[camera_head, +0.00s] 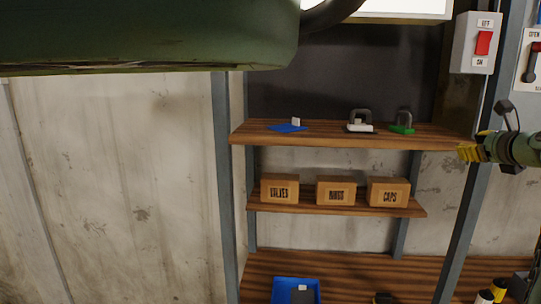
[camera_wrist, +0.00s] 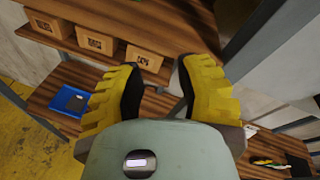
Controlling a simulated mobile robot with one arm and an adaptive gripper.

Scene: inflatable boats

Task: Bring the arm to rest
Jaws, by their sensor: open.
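My gripper (camera_head: 467,152) is at the right of the head view, beside the right end of the top wooden shelf. In the wrist view, my gripper (camera_wrist: 155,80) shows two yellow fingers with dark inner pads, spread apart. Nothing is between the fingers. Behind them are the wooden shelves and a grey post. My arm's green wrist shows at the right edge of the head view; most of the arm is out of view.
The top shelf (camera_head: 330,138) holds a blue item (camera_head: 288,127), a white item (camera_head: 360,127) and a green item (camera_head: 402,128). Boxes (camera_head: 336,190) stand below. A blue tray (camera_head: 296,290) is lower down. A grey post (camera_head: 468,210) rises near my gripper. A red switch (camera_head: 483,43) is above.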

